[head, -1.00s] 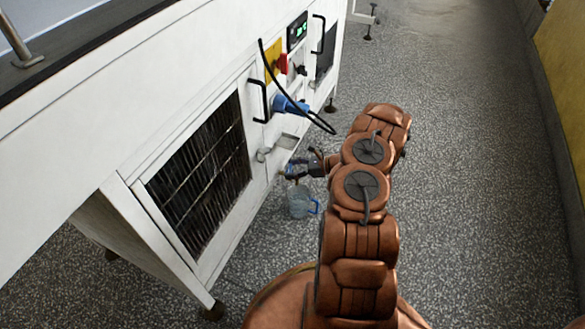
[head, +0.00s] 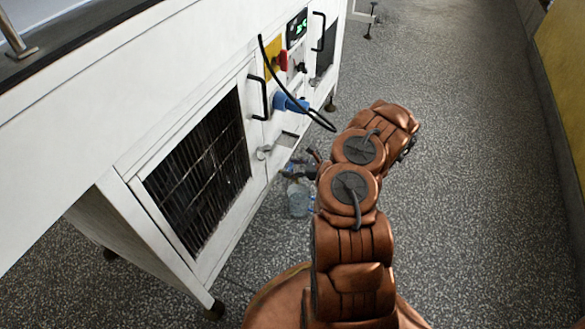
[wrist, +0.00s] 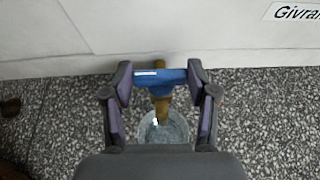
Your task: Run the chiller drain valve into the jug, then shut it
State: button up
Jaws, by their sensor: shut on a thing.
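The drain valve shows in the wrist view as a blue lever handle (wrist: 172,78) lying crosswise over a brass body (wrist: 160,104). My gripper (wrist: 160,82) is shut on the blue handle, with one finger at each end of it. In the head view my gripper (head: 302,168) is low at the chiller's white side, and the valve is too small and covered to make out. The clear jug (head: 298,200) stands on the floor under the gripper. In the wrist view the jug's round mouth (wrist: 178,132) is below the brass body. I cannot tell how much liquid it holds.
The white machine (head: 225,262) with a dark grille (head: 200,170) runs along the left. A blue plug (head: 290,104) with a looping black cable, a red switch (head: 282,60) and door handles stick out above my gripper. Speckled floor (head: 470,150) is free to the right.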

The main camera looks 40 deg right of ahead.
jog(key=shift+d, duration=0.1)
jog(key=o, duration=1.2)
jog(key=shift+c, duration=0.2)
jog(key=v, duration=1.2)
